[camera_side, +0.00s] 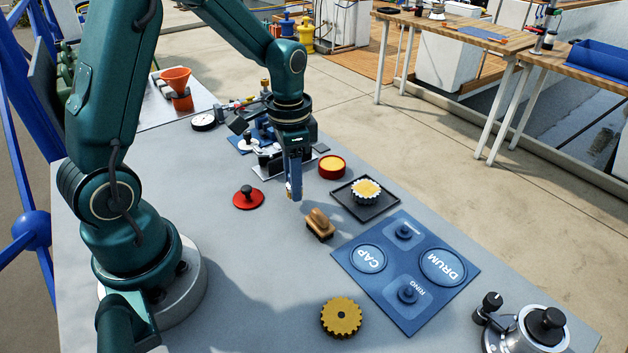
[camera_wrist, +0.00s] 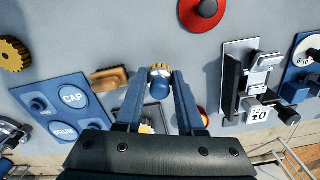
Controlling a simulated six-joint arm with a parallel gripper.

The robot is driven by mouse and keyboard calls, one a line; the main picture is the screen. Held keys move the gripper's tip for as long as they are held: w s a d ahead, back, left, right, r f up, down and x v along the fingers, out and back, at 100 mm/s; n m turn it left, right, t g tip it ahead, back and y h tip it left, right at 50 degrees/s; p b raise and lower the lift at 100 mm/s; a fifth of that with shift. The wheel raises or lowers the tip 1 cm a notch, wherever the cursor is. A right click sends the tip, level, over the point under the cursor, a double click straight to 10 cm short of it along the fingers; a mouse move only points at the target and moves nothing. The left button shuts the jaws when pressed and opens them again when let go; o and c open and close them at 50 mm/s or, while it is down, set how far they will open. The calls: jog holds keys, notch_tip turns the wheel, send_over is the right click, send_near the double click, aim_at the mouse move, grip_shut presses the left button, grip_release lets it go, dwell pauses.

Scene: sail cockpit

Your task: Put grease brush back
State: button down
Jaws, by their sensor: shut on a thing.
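My gripper (camera_wrist: 159,88) hangs over the grey bench (camera_side: 235,280), fingers pointing down, also seen in the side view (camera_side: 294,192). It is shut on a small blue-handled piece with a pale yellowish end, which I take for the grease brush (camera_wrist: 160,70). A red tin with yellow contents (camera_side: 331,167) stands to the gripper's right.
A black tray (camera_side: 345,204) holds a toothed, yellow-topped part. A blue mat (camera_side: 390,300) marked CAP, DRUM and RING lies right. A gold gear (camera_side: 341,318), red knobbed disc (camera_side: 248,198) and metal fixture (camera_wrist: 250,85) stand around. Bare bench lies front left.

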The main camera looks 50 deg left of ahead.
jog(key=shift+f, duration=1.3)
jog(key=shift+f, duration=0.15)
jog(key=c, duration=0.5)
grip_release()
